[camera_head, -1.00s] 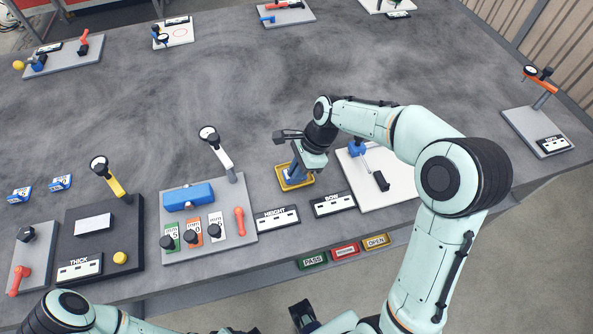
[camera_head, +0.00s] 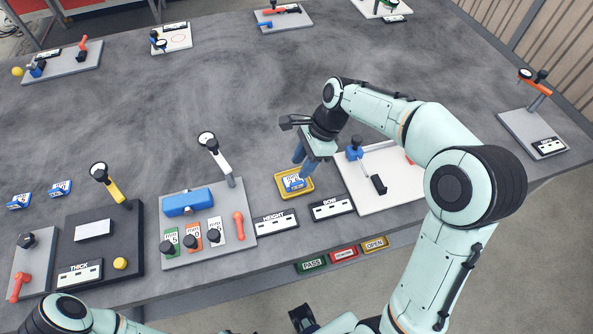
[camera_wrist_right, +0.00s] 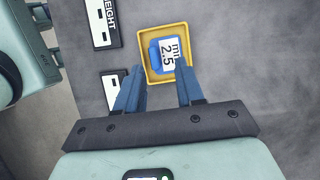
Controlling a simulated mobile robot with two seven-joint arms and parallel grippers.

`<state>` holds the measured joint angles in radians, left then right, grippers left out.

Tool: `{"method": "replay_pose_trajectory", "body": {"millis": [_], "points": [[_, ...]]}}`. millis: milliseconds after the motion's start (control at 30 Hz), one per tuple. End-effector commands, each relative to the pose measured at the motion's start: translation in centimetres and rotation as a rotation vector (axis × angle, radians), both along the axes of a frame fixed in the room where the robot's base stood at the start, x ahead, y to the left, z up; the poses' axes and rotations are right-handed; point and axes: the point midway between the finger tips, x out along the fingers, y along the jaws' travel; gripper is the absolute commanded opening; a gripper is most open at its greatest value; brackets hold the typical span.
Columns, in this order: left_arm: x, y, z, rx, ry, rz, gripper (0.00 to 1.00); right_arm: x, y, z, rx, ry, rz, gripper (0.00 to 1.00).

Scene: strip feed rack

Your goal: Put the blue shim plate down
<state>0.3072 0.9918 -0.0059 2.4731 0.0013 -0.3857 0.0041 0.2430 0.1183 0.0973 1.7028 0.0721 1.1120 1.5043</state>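The blue shim plate (camera_head: 293,183), with a white label reading 2.5 mm, lies in the yellow tray (camera_head: 281,193). In the right wrist view the plate (camera_wrist_right: 166,54) sits inside the rim of the tray (camera_wrist_right: 166,27), turned roughly in line with it. My right gripper (camera_head: 302,160) is just above the tray. In the right wrist view its two blue fingers (camera_wrist_right: 160,83) are apart, with nothing held between them, and the plate shows beyond their tips.
The HEIGHT strip (camera_head: 276,222) and another labelled strip (camera_head: 332,208) lie in front of the tray. A white board (camera_head: 390,190) with a blue clamp stands to the right. A grey gauge board (camera_head: 205,251) stands to the left. The table behind the tray is clear.

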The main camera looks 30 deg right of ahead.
Motion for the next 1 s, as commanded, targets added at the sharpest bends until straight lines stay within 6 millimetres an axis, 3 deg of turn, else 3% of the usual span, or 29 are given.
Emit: {"method": "replay_pose_trajectory", "body": {"millis": [100, 333, 1000], "points": [[0.3, 0.0, 0.6, 0.0, -0.003, 0.0, 0.57, -0.1, -1.0, 2.6, -0.001, -0.005, -0.001, 0.37], [0.5, 0.0, 1.1, 0.0, -0.006, 0.0, 0.57, -0.3, -2.1, 5.3, 0.0, -0.002, -0.001, 0.37], [0.5, 0.0, 1.1, 0.0, -0.006, 0.0, 0.57, -0.4, -2.3, 5.7, 0.0, 0.001, 0.0, 0.37]]}}
